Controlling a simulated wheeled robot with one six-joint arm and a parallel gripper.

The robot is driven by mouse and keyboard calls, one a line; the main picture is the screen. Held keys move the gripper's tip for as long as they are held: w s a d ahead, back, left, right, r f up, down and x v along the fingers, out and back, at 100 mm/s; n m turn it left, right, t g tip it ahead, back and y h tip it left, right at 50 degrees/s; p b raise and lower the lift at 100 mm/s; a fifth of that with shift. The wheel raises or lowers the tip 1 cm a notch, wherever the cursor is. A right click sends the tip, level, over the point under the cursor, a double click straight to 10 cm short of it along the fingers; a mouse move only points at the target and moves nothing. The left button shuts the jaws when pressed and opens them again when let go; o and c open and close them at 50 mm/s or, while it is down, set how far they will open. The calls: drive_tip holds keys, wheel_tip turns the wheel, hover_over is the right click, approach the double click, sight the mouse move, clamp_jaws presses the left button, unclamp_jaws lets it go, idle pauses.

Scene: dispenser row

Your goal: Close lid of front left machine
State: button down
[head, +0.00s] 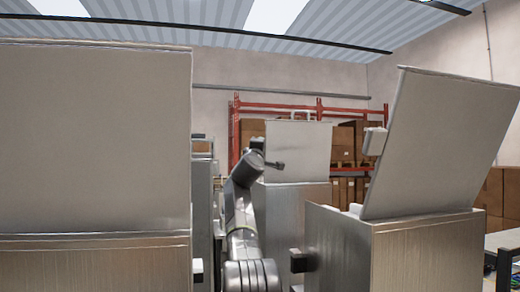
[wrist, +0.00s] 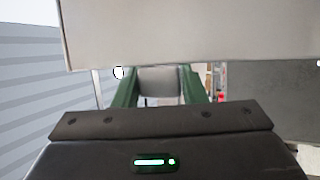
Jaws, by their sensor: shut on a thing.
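The front left machine (head: 95,265) fills the left of the head view, a brushed metal box seen very close. Its lid (head: 95,140) stands up open, nearly upright, above the seam. In the wrist view, a pale metal lid panel (wrist: 190,35) spans the top, and a grey block-like handle (wrist: 160,82) shows just below it. My gripper (wrist: 160,90) has its green fingers on both sides of this handle, shut on it. In the head view I cannot make out the fingers. The handle of the front left lid is hidden there.
The front right machine (head: 420,255) has its lid (head: 440,145) tilted open. Another machine (head: 290,205) stands behind with its lid (head: 298,150) raised. My arm stands in the gap between the machines. Red shelving (head: 235,135) with boxes is at the back.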

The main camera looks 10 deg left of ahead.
drive_tip(key=c, duration=0.9)
unclamp_jaws()
drive_tip(key=shift+f, duration=0.1)
drive_tip(key=shift+s+f+b, duration=0.25)
drive_tip(key=shift+s+b, duration=0.1)
drive_tip(key=shift+b, duration=0.4)
drive_tip(key=shift+b+v, duration=6.15)
drive_tip(key=shift+v, duration=0.3)
drive_tip(key=shift+a+r, duration=0.1)
drive_tip(key=shift+r, duration=0.05)
